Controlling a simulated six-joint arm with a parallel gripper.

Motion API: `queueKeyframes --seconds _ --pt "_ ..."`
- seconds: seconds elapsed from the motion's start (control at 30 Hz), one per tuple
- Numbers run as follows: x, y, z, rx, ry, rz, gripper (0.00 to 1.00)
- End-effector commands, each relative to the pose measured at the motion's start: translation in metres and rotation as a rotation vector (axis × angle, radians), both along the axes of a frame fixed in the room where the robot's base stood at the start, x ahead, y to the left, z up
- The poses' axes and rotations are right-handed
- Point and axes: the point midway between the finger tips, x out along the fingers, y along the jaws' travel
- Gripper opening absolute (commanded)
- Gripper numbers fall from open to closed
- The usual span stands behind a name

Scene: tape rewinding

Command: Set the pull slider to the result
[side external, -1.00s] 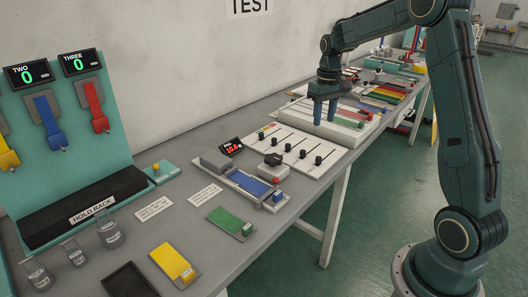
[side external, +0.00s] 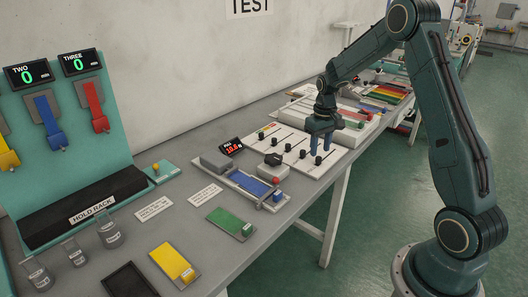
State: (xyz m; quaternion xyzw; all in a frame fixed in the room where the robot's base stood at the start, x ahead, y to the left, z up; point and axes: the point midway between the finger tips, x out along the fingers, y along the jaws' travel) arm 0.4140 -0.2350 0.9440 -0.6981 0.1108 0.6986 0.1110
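A white slider panel (side external: 300,138) lies on the bench with several black slider knobs in parallel slots. I cannot read which one is the pull slider. My gripper (side external: 320,147) points down over the right end of this panel. Its two blue fingers are apart with nothing visible between them. The fingers hide part of the panel, and I cannot tell whether they touch a knob. To the left, a small black display (side external: 231,146) shows red digits that look like 10.6, with an unclear unit. It stands by a test fixture (side external: 232,176) with a blue strip (side external: 250,183).
A grey box with a black knob and red button (side external: 274,172) sits between fixture and panel. Green (side external: 230,222) and yellow (side external: 173,262) samples lie in front. More coloured strips (side external: 385,94) lie behind my gripper.

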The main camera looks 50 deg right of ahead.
Motion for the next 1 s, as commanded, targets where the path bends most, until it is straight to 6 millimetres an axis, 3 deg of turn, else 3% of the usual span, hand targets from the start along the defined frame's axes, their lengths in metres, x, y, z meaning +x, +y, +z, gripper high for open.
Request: queueKeyframes --seconds 0.3,0.67,0.87,1.0 --pt "0.0 0.0 -0.029 0.0 0.0 0.0 0.4" --pt "0.0 0.0 -0.031 0.0 -0.001 0.0 0.4" --pt "0.0 0.0 -0.031 0.0 -0.001 0.0 0.01" --pt "0.0 0.0 -0.031 0.0 -0.001 0.0 0.0"
